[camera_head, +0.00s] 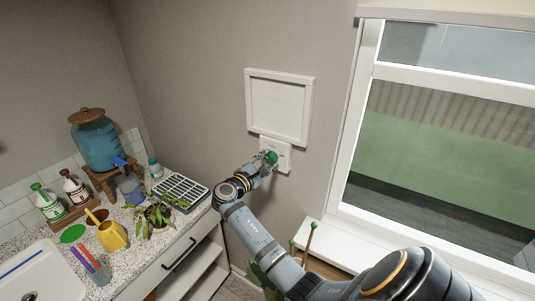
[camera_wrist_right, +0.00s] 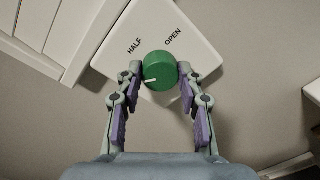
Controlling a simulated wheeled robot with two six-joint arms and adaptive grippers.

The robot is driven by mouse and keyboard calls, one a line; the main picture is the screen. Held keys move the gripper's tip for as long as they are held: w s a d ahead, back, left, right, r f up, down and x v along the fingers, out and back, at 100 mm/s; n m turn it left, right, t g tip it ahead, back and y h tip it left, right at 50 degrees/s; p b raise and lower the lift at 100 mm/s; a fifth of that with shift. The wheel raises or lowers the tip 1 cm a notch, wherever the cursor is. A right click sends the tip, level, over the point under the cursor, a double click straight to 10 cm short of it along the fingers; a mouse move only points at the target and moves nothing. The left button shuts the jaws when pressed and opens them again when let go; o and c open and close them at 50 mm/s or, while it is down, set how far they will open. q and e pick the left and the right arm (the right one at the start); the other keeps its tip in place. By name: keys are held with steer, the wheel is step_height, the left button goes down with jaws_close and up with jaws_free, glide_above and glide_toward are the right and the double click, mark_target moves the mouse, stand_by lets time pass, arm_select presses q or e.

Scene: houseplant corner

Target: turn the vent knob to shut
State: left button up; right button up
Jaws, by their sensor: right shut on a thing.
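The green vent knob (camera_wrist_right: 160,70) sits on a white wall plate (camera_wrist_right: 205,40) marked HALF and OPEN. Its white pointer mark faces lower left in the right wrist view, away from both words; any other label is hidden or out of view. My right gripper (camera_wrist_right: 160,78) is shut on the knob, one finger on each side. In the head view the knob (camera_head: 270,157) and plate (camera_head: 284,149) show on the wall below the white louvred vent (camera_head: 279,105), with my right gripper (camera_head: 265,163) at the knob. My left gripper is not in view.
A window (camera_head: 440,140) with a sill is to the right of the plate. On the left, a counter (camera_head: 145,268) holds a blue water dispenser (camera_head: 97,143), a yellow watering can (camera_head: 112,236), a seedling tray (camera_head: 181,191), bottles and a plant. Plant stakes (camera_head: 309,243) stand behind my right arm.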

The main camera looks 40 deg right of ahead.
steer(key=shift+n+p, duration=1.3)
steer(key=shift+n, duration=0.2)
steer(key=o, duration=1.2)
steer(key=v, duration=0.7)
steer(key=shift+a, duration=0.25)
steer(key=shift+d+f, duration=0.1)
